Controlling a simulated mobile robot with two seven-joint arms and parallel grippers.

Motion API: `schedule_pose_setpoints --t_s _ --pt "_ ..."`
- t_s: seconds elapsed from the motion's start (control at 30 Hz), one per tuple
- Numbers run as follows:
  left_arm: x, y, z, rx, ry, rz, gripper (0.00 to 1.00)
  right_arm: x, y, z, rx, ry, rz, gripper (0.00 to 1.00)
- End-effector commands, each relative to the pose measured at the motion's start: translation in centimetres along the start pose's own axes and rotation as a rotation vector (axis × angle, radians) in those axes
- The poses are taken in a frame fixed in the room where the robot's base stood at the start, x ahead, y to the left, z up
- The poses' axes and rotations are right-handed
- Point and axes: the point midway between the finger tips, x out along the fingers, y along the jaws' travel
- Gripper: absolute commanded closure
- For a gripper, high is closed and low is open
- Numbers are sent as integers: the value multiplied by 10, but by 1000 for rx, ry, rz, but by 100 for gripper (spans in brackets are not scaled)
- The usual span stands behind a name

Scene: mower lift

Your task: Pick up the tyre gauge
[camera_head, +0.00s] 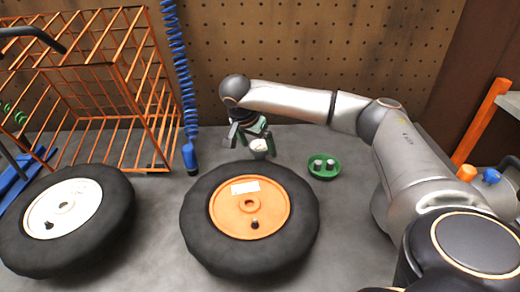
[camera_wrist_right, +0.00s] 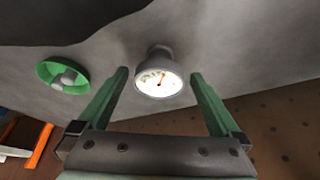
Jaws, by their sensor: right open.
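The tyre gauge (camera_head: 259,146) has a round white dial and a grey body. It is on the grey bench behind the orange-hubbed wheel. In the right wrist view the gauge (camera_wrist_right: 160,76) shows its dial with a red needle, between the two green fingers. My right gripper (camera_head: 255,138) is open, its fingers on either side of the gauge; in the wrist view the gripper (camera_wrist_right: 160,95) shows a gap between each finger and the gauge. My left gripper is not in view.
A wheel with an orange hub (camera_head: 270,196) lies in front of the gauge, and a white-hubbed wheel (camera_head: 92,205) lies at left. A green dish (camera_head: 324,175) with small parts stands at right. A blue coiled hose (camera_head: 180,75) hangs beside an orange wire cage (camera_head: 105,75).

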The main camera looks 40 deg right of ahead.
Motion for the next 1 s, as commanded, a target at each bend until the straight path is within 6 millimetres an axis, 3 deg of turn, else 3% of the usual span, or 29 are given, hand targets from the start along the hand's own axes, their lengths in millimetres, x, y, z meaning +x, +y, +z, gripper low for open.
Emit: schedule_pose_setpoints --t_s 0.2,0.47,1.0 --pt "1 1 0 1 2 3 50 25 1 -1 -1 1 0 0" --pt "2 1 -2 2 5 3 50 26 1 -2 -1 1 0 1" --pt "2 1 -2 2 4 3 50 26 1 -1 -1 0 0 62"
